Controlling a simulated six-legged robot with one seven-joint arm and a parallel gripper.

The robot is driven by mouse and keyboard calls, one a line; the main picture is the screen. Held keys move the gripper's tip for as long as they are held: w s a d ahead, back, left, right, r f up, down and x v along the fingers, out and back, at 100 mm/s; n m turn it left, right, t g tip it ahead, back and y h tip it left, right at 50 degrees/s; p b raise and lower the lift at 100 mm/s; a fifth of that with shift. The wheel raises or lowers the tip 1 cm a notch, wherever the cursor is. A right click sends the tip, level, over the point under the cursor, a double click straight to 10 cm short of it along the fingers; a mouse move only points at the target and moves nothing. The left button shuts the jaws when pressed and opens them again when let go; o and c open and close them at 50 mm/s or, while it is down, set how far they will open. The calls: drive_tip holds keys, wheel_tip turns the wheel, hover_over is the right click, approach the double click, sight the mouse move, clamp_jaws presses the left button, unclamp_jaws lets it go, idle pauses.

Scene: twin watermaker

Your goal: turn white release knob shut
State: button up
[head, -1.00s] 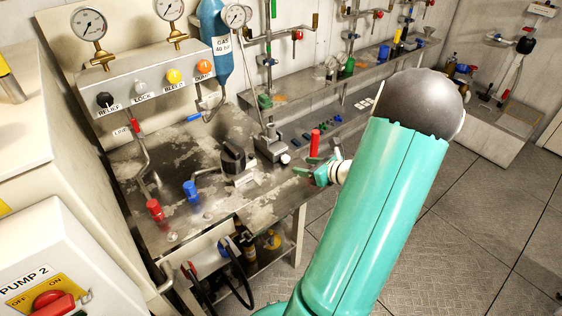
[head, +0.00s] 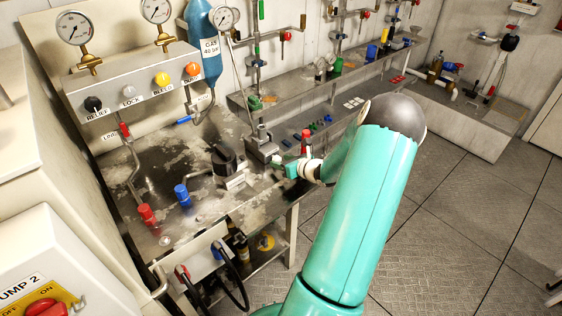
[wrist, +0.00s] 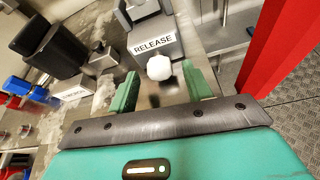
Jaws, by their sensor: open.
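The white release knob (wrist: 159,67) sits on the front of a grey metal block labelled RELEASE (wrist: 155,42). In the wrist view my gripper (wrist: 162,84) is open, with one green finger to the left and one to the right of the knob. The knob lies between the fingertips or just beyond them; I cannot tell whether a finger touches it. In the head view my gripper (head: 284,168) is close to the grey release block (head: 262,149) at the bench's right edge. The knob is hard to make out there.
A black knob (head: 224,158) and a blue valve (head: 182,194) are to the left on the bench. Open floor (head: 440,250) lies to the right.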

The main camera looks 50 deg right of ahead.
drive_tip(key=shift+w+f, duration=0.25)
drive_tip(key=shift+w, duration=0.3)
drive_tip(key=shift+c, duration=0.2)
drive_tip(key=c, duration=0.9)
drive_tip(key=shift+d+m+y, duration=0.1)
drive_tip(key=shift+m+y, duration=0.3)
drive_tip(key=shift+m, duration=0.1)
drive_tip(key=shift+c, duration=0.2)
drive_tip(key=o, duration=1)
drive_tip(key=shift+s, duration=0.2)
drive_tip(key=v, duration=1.3)
drive_tip(key=shift+s, duration=0.3)
